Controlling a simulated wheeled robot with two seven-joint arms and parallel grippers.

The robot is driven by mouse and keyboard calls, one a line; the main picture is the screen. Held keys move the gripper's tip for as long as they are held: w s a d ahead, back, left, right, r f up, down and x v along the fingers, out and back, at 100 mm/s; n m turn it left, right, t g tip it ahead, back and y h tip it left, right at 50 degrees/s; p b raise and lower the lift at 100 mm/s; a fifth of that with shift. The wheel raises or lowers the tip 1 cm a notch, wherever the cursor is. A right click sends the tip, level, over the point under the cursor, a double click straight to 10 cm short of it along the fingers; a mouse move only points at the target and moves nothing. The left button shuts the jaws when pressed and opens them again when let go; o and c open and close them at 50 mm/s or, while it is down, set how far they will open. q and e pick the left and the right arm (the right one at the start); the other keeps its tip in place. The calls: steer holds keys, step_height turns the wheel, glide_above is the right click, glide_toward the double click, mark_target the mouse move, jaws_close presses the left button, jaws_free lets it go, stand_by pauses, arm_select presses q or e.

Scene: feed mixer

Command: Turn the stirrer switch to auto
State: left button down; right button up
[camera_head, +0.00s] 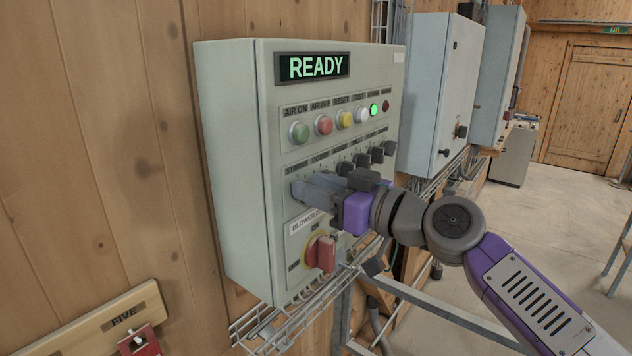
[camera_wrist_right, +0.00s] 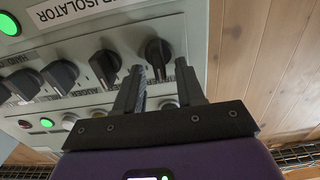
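The grey control cabinet (camera_head: 230,170) carries a row of black rotary knobs, and the leftmost label seems to read STIRRER. My right gripper (camera_head: 305,188) is at the left end of this row and hides the stirrer switch in the head view. In the right wrist view, the stirrer switch (camera_wrist_right: 158,54) is the end knob by the panel edge. My right gripper's two fingers (camera_wrist_right: 158,78) are apart, with the knob between or just beyond their tips. I cannot tell whether they touch it. My left gripper is not in view.
A READY display (camera_head: 313,67) and a row of coloured buttons (camera_head: 345,119) are above the knobs. A red isolator handle (camera_head: 325,254) is below my gripper. Neighbouring knobs (camera_wrist_right: 105,66) sit close beside it. A wire tray (camera_head: 300,318) runs under the cabinet.

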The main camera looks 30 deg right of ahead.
steer(key=shift+s+r, duration=0.1)
steer(key=shift+c, duration=0.3)
steer(key=shift+c, duration=1.1)
jaws_close()
steer(key=shift+w+d+f+m+b, duration=0.15)
steer(key=shift+m+b, duration=0.3)
steer(key=shift+m, duration=1.05)
steer(key=shift+w+d+m+b, duration=0.15)
steer(key=shift+m+b, duration=0.25)
steer(key=shift+m, duration=1.1)
steer(key=shift+w+d+f+m+b, duration=0.1)
steer(key=shift+d+m+b, duration=0.25)
steer(key=shift+m, duration=1.15)
steer(key=shift+a, duration=0.1)
